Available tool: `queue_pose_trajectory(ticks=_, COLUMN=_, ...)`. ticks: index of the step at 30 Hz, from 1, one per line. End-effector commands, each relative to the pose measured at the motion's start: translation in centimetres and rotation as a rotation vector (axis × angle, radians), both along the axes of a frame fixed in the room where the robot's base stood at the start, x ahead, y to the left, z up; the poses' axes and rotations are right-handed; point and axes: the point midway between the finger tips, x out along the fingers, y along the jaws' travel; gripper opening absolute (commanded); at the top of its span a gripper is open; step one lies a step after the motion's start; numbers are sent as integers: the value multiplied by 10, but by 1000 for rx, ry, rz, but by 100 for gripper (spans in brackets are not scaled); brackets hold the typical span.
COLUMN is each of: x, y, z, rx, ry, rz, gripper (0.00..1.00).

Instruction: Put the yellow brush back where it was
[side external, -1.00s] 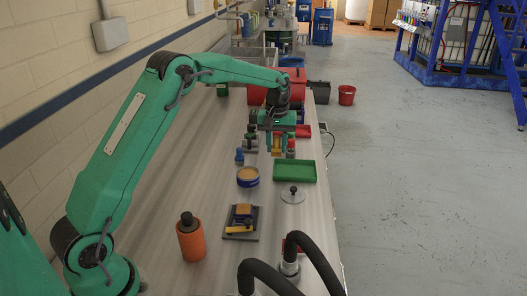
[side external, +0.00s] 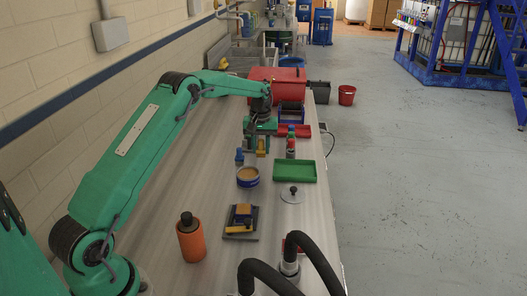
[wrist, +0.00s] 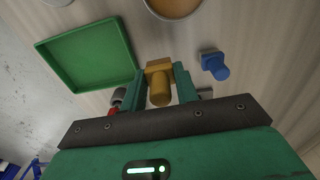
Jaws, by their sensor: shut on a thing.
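The yellow brush (wrist: 159,84) is held between the two green fingers of my gripper (wrist: 158,75) in the wrist view, with its blunt end towards the camera. In the side view the yellow brush (side external: 262,146) shows small below my gripper (side external: 256,145), over the far middle of the bench. My gripper is shut on it. The gripper and arm hide part of what stands behind and beneath, and I cannot tell whether the brush touches the bench.
A small blue piece (side external: 240,157) and a round blue tin (side external: 248,178) are close by. A red box (side external: 280,76) is behind.

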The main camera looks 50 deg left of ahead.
Motion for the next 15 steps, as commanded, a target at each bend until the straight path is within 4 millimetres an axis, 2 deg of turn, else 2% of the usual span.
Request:
queue_pose_trajectory(ticks=6, x=3, y=18, z=-11, rx=0, ry=0, rz=0, gripper=7)
queue_pose_trajectory(ticks=15, x=3, y=19, z=-15, rx=1, ry=1, rz=-1, gripper=7)
